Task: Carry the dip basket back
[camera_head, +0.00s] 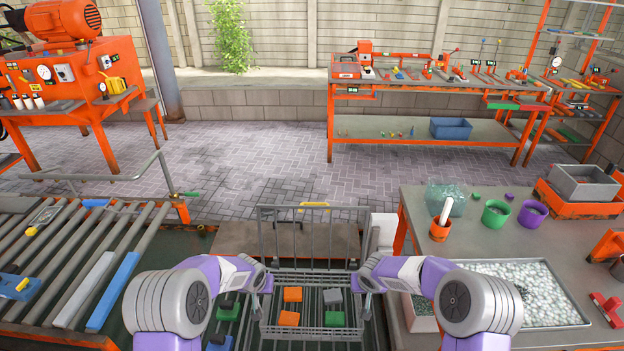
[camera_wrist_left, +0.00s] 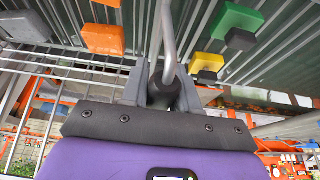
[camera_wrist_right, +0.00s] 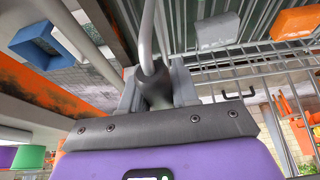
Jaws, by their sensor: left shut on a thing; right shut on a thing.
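The dip basket (camera_head: 308,333) is a grey wire basket with a tall wire back, low in the middle of the head view. It holds two orange blocks (camera_head: 292,294), a grey block (camera_head: 332,297) and a green block (camera_head: 334,319). My left gripper (camera_head: 266,284) is shut on the basket's left handle bar, which runs up between its fingers in the left wrist view (camera_wrist_left: 166,90). My right gripper (camera_head: 364,283) is shut on the right handle bar, seen between the fingers in the right wrist view (camera_wrist_right: 152,80). The basket looks level between both hands.
A roller conveyor (camera_head: 70,265) with blue and grey planks is at the left. A workbench (camera_head: 420,205) with a tray of white pellets (camera_head: 530,292), green and purple cups is at the right. Paved floor beyond is open.

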